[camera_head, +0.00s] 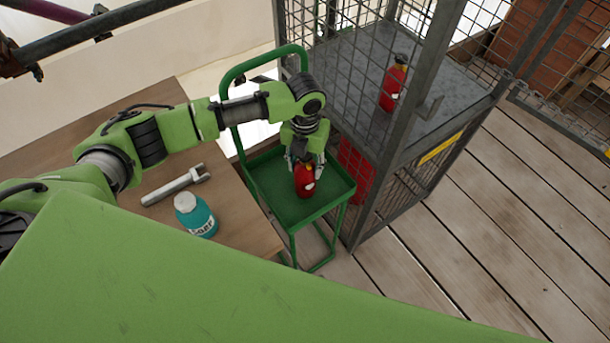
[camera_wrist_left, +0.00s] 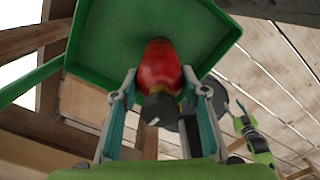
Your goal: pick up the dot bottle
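A red bottle (camera_head: 304,181) with a pale round mark and a dark top is over the green tray of a cart. It also shows in the left wrist view (camera_wrist_left: 159,67), its dark cap toward me. My left gripper (camera_head: 305,158) points down from above, one finger on each side of the bottle's upper part. In the left wrist view my left gripper's fingertips (camera_wrist_left: 159,80) lie very close to its sides; whether they touch is unclear. Whether its base rests on the tray is unclear. A similar red bottle (camera_head: 392,86) stands inside the mesh cage. My right gripper is not recognizable in either view.
The green cart (camera_head: 330,205) with its tall handle stands beside the wire cage (camera_head: 425,100). A wooden table (camera_head: 240,222) on the left bears a teal jar (camera_head: 194,217) and a grey wrench-like tool (camera_head: 176,186). The plank floor (camera_head: 490,230) at right is clear.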

